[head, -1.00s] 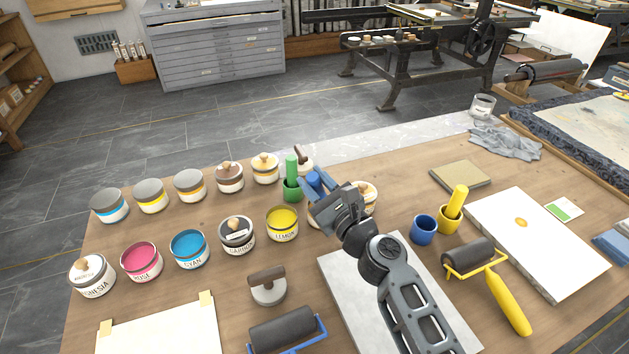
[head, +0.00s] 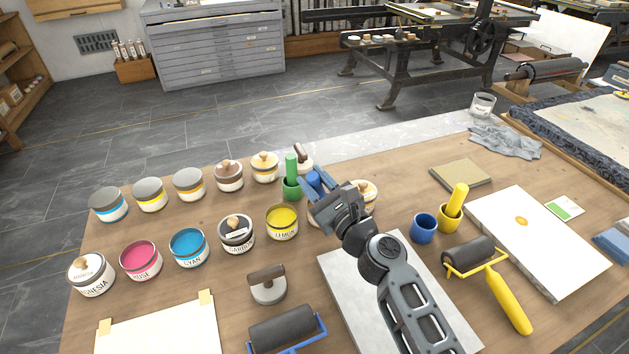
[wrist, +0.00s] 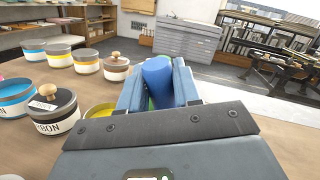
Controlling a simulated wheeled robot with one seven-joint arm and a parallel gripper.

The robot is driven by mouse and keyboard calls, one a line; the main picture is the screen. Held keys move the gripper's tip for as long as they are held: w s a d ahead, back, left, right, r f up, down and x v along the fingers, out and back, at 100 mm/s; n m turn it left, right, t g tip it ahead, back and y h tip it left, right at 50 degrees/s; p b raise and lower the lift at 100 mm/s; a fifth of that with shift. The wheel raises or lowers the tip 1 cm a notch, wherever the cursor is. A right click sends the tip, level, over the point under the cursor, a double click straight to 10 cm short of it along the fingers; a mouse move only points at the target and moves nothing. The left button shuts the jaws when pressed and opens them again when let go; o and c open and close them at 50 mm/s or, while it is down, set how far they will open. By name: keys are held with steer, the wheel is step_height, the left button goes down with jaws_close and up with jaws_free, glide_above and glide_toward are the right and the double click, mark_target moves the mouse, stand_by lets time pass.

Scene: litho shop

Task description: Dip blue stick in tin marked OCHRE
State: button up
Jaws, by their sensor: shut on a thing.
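My gripper (head: 314,184) is shut on the blue stick (head: 314,179), above the tins at the middle of the table. The blue stick also shows between the fingers in the wrist view (wrist: 158,76); its lower end is hidden. No label reading OCHRE is legible. A tin with a yellow band and wooden knob (head: 367,192) is partly hidden behind my gripper, its label out of sight. The open yellow LEMON tin (head: 282,223) stands just left of my gripper. The blue cup (head: 423,230) stands empty to the right.
A green stick in a green cup (head: 291,184) stands close left of my gripper. The CARBON tin (head: 237,236) is lidded; CYAN (head: 189,249) and ROSE (head: 141,262) are open. A yellow stick stands in a yellow cup (head: 448,221). A grey slab (head: 345,292) lies under my arm.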

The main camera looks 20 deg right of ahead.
steer(key=shift+f+b, duration=0.5)
steer(key=shift+f, duration=0.1)
stand_by(1.3)
steer(key=shift+r+p, duration=3.4)
steer(key=shift+r, duration=0.25)
